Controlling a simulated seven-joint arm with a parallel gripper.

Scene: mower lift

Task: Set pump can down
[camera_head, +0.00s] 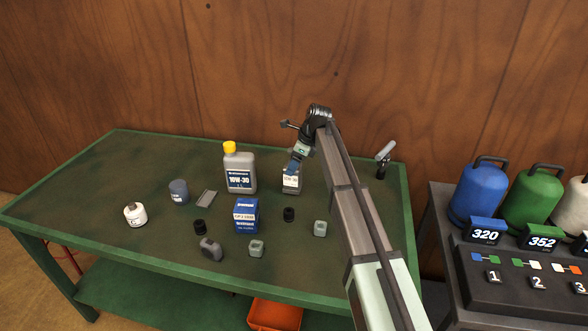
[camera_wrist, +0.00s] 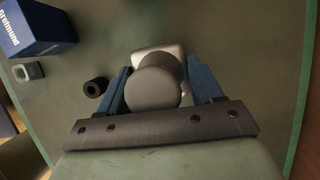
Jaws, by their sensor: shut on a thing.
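A grey can with a white label, which I take to be the pump can (camera_head: 291,184), is upright at the back right of the green table (camera_head: 90,170). My gripper (camera_head: 293,166) is above it with blue fingers shut on its upper part. In the wrist view the can's round dark grey top (camera_wrist: 152,88) sits between the two fingers, with its lighter body (camera_wrist: 160,54) behind. The can's base is at or close to the table surface; I cannot tell whether it touches.
A 10W-30 bottle (camera_head: 240,172) with a yellow cap stands left of the can. A blue box (camera_head: 246,216), a black cylinder (camera_head: 289,214) and a small grey block (camera_head: 320,228) are in front. A grey-handled tool (camera_head: 385,152) stands to the right. The table's left rear is clear.

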